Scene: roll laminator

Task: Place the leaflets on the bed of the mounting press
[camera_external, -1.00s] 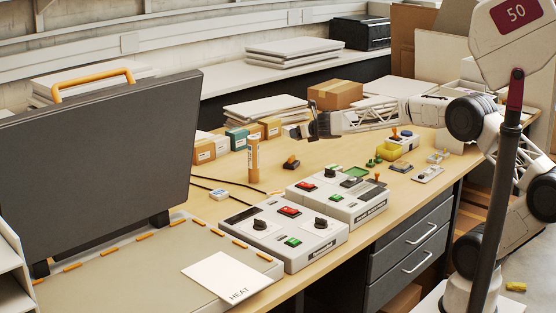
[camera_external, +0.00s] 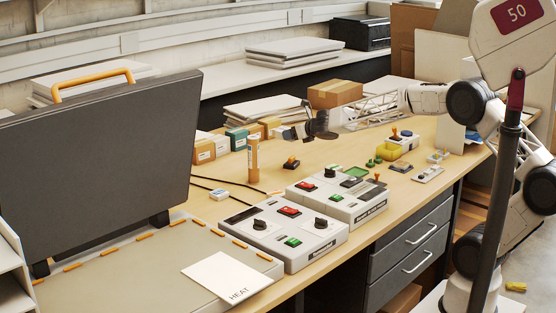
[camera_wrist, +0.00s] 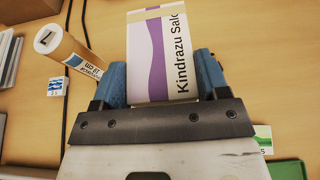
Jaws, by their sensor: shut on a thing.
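In the external view my gripper (camera_external: 296,132) is above the middle of the table, right of the upright cardboard tube, and the leaflet is too small to make out. The mounting press stands at left with its dark platen (camera_external: 95,150) raised. Its pale bed (camera_external: 130,275) has orange marks along its edges and is well to the left of my gripper.
A white HEAT card (camera_external: 228,278) lies at the bed's front right corner. Two control boxes (camera_external: 275,232) stand between bed and gripper. The cardboard tube (camera_external: 253,160) stands close by, also in the wrist view (camera_wrist: 72,50). Black cables cross the table. Small boxes (camera_external: 203,148) line the back.

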